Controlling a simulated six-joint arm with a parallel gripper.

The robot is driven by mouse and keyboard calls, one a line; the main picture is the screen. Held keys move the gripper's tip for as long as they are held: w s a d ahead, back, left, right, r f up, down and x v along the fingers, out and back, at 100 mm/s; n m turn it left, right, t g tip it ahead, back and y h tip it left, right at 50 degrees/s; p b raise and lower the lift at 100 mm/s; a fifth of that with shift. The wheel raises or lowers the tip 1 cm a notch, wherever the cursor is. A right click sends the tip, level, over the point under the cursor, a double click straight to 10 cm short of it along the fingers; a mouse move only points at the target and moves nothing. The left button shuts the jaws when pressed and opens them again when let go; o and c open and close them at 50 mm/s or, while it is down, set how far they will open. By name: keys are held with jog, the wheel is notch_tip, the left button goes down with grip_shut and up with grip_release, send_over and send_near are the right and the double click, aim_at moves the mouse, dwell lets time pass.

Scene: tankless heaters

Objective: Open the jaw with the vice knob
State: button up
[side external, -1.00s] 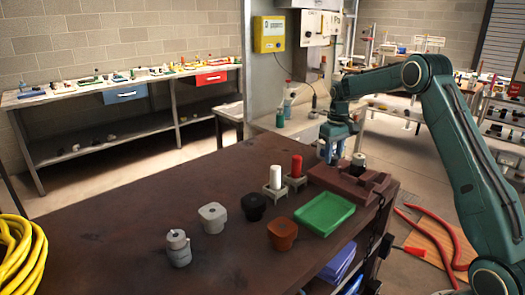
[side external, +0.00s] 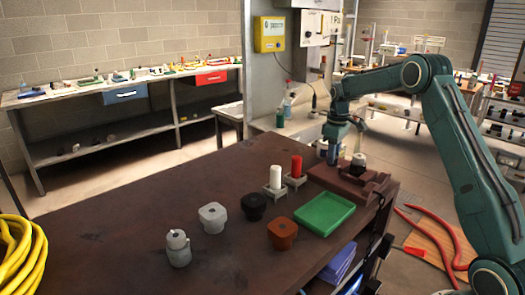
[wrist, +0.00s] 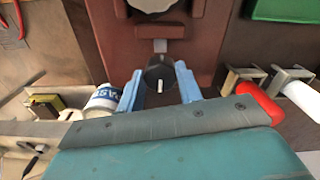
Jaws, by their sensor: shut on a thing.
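The brown-red vice (side external: 372,190) stands at the far right end of the dark workbench. Its body (wrist: 203,40) fills the top middle of the wrist view. The dark round vice knob (wrist: 158,70), with a pale pointer mark, sits at the vice's near end. My gripper (wrist: 160,84) has its two blue fingers on either side of the knob and is shut on it. In the side view, my gripper (side external: 331,158) points down at the vice's back end, and the knob is hidden there.
A white-and-black part (side external: 357,162) sits on the vice. White (side external: 275,177) and red (side external: 296,167) cylinders in holders stand beside it, close to my gripper. A green tray (side external: 324,213) and several small blocks lie nearer.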

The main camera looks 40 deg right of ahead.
jog(key=shift+r, duration=0.1)
jog(key=o, duration=1)
notch_tip(320, 180, up, 14)
jog(key=shift+a, duration=0.1)
dwell(0.4)
